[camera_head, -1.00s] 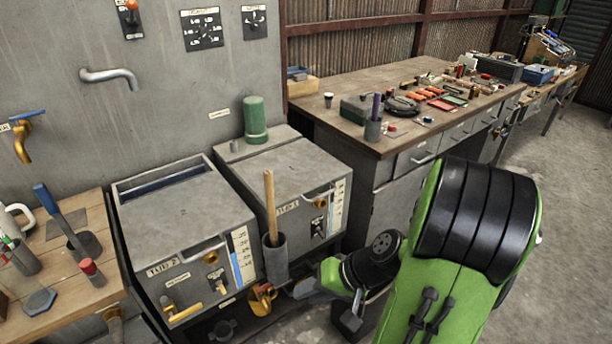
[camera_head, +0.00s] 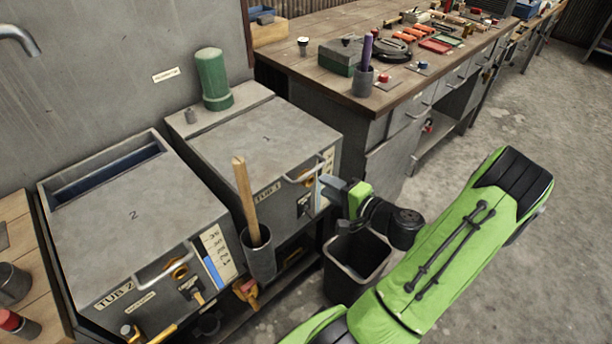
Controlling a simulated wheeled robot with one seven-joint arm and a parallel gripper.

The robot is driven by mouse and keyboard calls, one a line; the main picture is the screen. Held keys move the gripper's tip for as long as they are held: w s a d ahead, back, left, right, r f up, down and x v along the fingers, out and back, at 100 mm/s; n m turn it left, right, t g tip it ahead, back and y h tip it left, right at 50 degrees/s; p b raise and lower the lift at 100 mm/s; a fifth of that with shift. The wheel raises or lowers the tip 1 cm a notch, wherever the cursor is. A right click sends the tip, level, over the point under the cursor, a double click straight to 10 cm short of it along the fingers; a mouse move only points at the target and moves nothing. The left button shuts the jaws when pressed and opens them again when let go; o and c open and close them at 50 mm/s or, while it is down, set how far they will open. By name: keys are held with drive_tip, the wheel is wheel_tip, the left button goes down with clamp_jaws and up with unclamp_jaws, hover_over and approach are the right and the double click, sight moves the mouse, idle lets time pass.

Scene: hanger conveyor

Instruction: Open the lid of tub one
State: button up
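Tub one (camera_head: 285,201) is a grey box labelled "TUB 1", right of tub two. A pale bar handle (camera_head: 306,174) sits at the lid's front edge. My gripper (camera_head: 327,188) is just right of and in front of this handle, close to the tub's front right corner. Whether it touches the handle or tub I cannot tell. The fingers are small and partly hidden against the tub, so their opening is unclear.
Tub two (camera_head: 132,215) stands left, with a slot at its back. A holder (camera_head: 259,260) with a wooden stick (camera_head: 245,200) stands before tub one. A dark bin (camera_head: 355,268) is below my gripper. A workbench (camera_head: 320,75) with tools is behind. Open floor lies right.

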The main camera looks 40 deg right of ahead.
sight(307, 174)
drive_tip(key=x, duration=0.8)
drive_tip(key=shift+w+b, duration=0.25)
drive_tip(key=shift+b, duration=0.1)
clamp_jaws()
